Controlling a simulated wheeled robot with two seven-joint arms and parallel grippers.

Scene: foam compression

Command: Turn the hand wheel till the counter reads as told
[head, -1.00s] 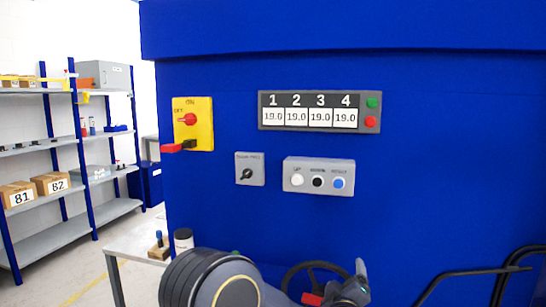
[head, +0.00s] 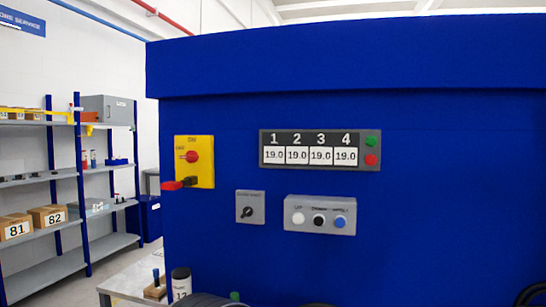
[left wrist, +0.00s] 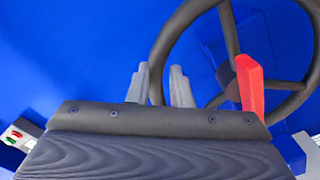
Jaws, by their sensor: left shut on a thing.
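The dark hand wheel (left wrist: 196,23) fills the upper right of the left wrist view, with its spokes and part of its rim showing. My left gripper (left wrist: 161,82) is shut on the wheel's rim, one grey finger on each side of it. A red upright piece (left wrist: 250,84) stands in front of the spokes, right of the fingers; I cannot tell what it is fixed to. In the head view the counter panel (head: 310,156) shows 19.0 under each of 1, 2, 3 and 4. My left gripper is below that picture.
A grey bench (head: 128,282) with small items stands at lower left. Shelves (head: 45,175) are farther left.

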